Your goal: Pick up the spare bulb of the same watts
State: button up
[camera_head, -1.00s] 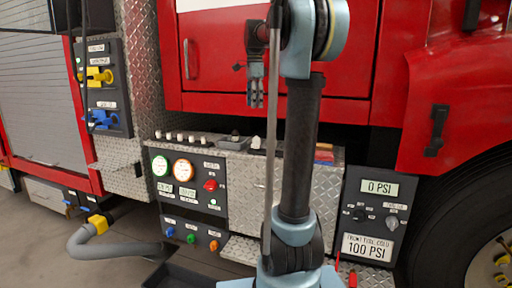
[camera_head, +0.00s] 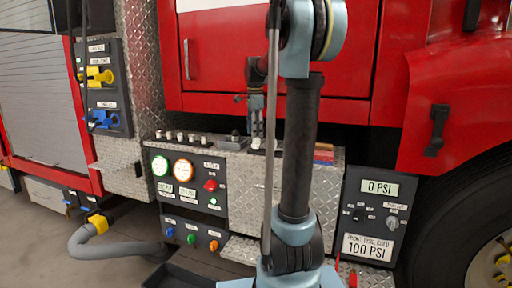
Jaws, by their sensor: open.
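A row of several small pale pieces (camera_head: 181,137), possibly the spare bulbs, stands along the top of the diamond-plate bumper ledge at its left. They are too small for any watt marking to be read. A small grey holder (camera_head: 233,143) with a dark piece on it sits to their right. My gripper (camera_head: 256,139) points straight down, open, low over the ledge just right of that holder. A small pale thing stood under it in the earlier frame; now the fingers are at that spot and largely cover it. I cannot tell whether they touch it.
A pump panel (camera_head: 186,183) with two gauges and knobs is on the bumper's front. Red and blue flat items (camera_head: 324,152) lie at the ledge's right. A pressure panel (camera_head: 369,215) reading 0 PSI stands further right. The red truck body (camera_head: 345,107) rises close behind the ledge.

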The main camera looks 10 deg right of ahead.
aim_at(257, 140)
jog(key=shift+w+d+f, duration=0.1)
jog(key=shift+d+f, duration=0.1)
jog(key=shift+f, duration=1.05)
jog(key=shift+d+f, duration=0.2)
jog(key=shift+f, duration=1)
jog(key=c, duration=1)
